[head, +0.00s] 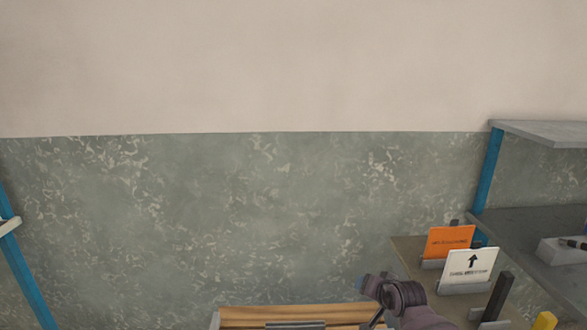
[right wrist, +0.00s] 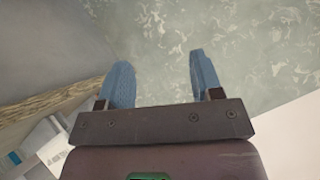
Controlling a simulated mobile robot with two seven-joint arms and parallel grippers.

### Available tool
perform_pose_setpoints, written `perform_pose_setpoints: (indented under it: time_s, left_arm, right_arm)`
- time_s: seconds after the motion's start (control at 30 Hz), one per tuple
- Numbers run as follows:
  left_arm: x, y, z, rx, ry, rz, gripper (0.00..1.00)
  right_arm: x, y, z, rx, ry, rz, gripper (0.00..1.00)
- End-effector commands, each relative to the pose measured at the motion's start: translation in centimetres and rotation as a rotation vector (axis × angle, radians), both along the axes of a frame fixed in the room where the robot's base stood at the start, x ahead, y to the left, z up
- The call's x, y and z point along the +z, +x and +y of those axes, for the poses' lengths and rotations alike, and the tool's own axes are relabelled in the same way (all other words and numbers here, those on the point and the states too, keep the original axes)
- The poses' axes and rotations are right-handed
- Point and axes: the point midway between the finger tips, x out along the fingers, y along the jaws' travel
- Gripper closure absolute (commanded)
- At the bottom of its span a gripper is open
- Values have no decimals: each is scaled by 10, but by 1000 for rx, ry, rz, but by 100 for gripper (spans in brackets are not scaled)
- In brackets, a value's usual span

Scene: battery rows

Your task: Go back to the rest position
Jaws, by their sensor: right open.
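My right gripper (head: 373,284) is at the bottom of the head view, right of centre, raised in front of the wall beside a wooden-edged thing. In the right wrist view its two blue fingers (right wrist: 163,72) are spread apart with nothing between them, and the patterned wall shows behind. My left gripper is in neither view.
The wooden-edged thing (head: 270,311) is cut off at the bottom edge. To the right, an orange sign (head: 450,240) and a white arrow sign (head: 470,267) stand on a brown surface (head: 408,252). A blue-posted shelf (head: 530,225) stands far right. The wall ahead is bare.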

Motion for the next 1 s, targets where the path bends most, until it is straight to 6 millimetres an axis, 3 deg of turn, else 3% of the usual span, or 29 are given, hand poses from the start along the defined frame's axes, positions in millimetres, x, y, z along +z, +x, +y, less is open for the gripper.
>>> perform_pose_setpoints:
  time_s: [0.2, 0.5, 0.77, 1.0]
  left_arm:
    - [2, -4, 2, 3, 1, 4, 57]
    - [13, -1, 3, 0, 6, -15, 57]
    - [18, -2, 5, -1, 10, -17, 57]
    - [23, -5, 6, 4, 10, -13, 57]
  right_arm:
    - [12, -61, -14, 111, -259, -248, 40]
    - [14, -163, -28, 178, -497, -413, 40]
    - [5, -258, -39, 184, -571, -415, 40]
    - [-21, -351, -51, 178, -569, -293, 40]
